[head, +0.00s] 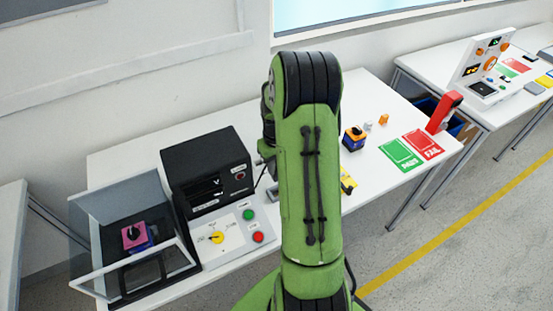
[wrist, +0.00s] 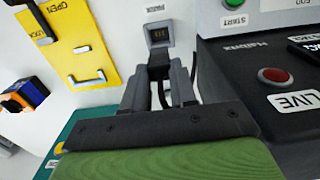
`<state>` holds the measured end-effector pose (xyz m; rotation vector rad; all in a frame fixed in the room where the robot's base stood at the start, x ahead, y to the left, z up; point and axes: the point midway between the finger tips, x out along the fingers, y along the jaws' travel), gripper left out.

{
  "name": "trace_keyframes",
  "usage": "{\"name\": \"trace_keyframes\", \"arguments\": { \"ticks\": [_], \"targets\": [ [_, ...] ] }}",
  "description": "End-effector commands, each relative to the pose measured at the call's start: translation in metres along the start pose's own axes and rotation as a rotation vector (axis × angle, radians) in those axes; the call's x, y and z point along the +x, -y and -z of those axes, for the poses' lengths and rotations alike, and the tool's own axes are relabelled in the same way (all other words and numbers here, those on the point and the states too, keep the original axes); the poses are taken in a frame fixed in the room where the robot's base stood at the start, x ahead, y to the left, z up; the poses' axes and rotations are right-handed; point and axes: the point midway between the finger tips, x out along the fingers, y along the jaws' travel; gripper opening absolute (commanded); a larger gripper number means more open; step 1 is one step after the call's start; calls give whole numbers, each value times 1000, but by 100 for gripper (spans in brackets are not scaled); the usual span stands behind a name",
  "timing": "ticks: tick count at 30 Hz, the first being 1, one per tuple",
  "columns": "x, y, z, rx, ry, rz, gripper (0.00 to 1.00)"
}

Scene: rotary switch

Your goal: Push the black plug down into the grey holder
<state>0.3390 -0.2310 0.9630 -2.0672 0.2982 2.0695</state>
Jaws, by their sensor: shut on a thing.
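In the wrist view my gripper (wrist: 160,70) is shut on the black plug (wrist: 158,60), with a grey finger on each side of it. A dark cable runs beside the right finger. The grey holder (wrist: 158,32) is directly beyond the fingertips, with a dark opening. The plug's far end meets or overlaps the holder's near edge; I cannot tell how deep it sits.
A black tester box (head: 205,170) and a panel with a yellow knob (head: 217,237) stand left of my arm. In the wrist view a yellow plate (wrist: 75,45) is at left and a black unit with a red button (wrist: 275,75) is close at right.

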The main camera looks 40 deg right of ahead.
Motion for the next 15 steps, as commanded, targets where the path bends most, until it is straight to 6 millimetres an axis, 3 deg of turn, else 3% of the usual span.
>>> {"name": "trace_keyframes", "arguments": {
  "ticks": [8, 15],
  "targets": [
    [5, 0, 0, 0, 1, 0, 0],
    [30, 0, 0, -1, 1, 0, 0]
  ]
}}
